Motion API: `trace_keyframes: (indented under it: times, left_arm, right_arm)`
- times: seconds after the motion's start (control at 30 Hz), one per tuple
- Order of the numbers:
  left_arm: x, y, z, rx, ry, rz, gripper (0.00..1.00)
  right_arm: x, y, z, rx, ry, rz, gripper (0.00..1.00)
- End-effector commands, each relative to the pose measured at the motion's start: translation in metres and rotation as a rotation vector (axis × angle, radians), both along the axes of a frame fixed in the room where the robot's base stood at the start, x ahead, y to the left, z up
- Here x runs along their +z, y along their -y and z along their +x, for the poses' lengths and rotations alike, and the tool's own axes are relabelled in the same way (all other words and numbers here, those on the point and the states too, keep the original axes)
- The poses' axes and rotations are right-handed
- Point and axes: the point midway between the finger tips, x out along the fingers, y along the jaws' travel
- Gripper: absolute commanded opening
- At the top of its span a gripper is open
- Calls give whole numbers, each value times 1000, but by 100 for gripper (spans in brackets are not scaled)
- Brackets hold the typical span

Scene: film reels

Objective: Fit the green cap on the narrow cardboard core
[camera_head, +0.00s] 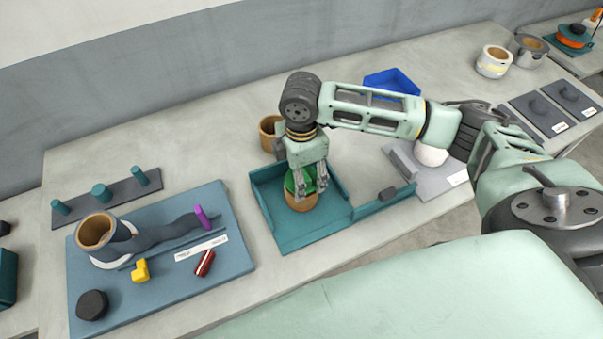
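The green cap (291,184) is at the top of a cardboard core (301,204) in the teal tray (292,239). Only part of the cap shows, and whether it is fully seated on the core is hidden. My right gripper (310,188) comes down from above with its fingers at the cap. Whether the fingers grip the cap or only stand around it cannot be told. My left gripper is not in view. Another cardboard core (269,134) stands behind the tray, partly hidden by my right arm.
A blue board (235,255) at left holds a wide cardboard roll (96,230), a yellow piece (140,271), a red cylinder (205,263), a purple piece (202,217) and a dark knob (93,305). A pegged rack (118,200) lies behind it. A blue bin (392,81) stands behind my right arm.

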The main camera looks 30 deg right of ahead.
Motion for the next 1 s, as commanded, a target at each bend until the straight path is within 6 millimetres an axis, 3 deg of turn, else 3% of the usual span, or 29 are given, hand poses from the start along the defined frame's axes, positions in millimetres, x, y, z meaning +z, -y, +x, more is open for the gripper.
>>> trace_keyframes:
  times: [0.63, 1.0]
  left_arm:
    - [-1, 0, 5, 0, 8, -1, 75]
    - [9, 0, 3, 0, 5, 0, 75]
  right_arm:
    - [-1, 0, 0, 0, 1, 1, 35]
    - [0, -1, 0, 1, -1, 1, 35]
